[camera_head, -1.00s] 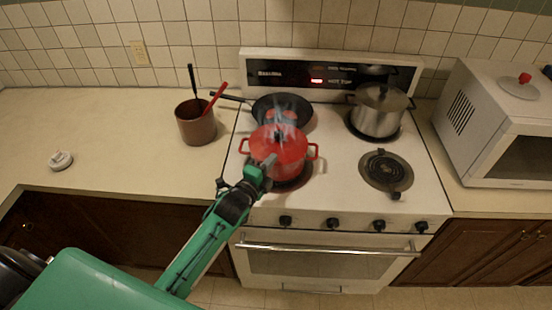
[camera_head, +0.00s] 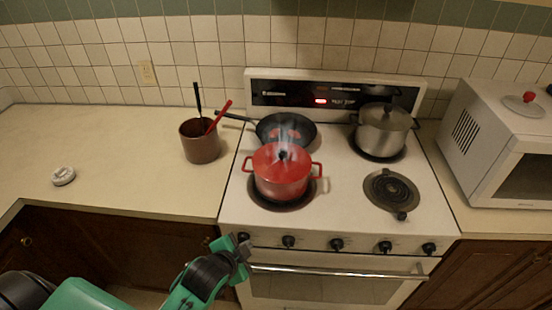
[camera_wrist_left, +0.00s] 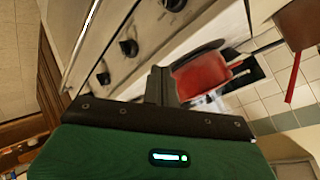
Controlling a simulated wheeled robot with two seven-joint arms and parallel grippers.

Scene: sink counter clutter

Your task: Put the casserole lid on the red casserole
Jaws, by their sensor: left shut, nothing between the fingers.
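The red casserole (camera_head: 282,184) stands on the front left burner of the stove. The casserole also shows in the left wrist view (camera_wrist_left: 203,78), beyond my fingers. My left gripper (camera_head: 243,248) is shut and empty, low in front of the stove's left front edge, clear of the casserole. Its closed fingers show in the left wrist view (camera_wrist_left: 159,84). My right gripper is not in view.
A dark frying pan (camera_head: 290,128) with reddish food is just behind the casserole. A brown crock (camera_head: 200,146) with utensils stands left. A microwave (camera_head: 490,150) bears another lid (camera_head: 523,104).

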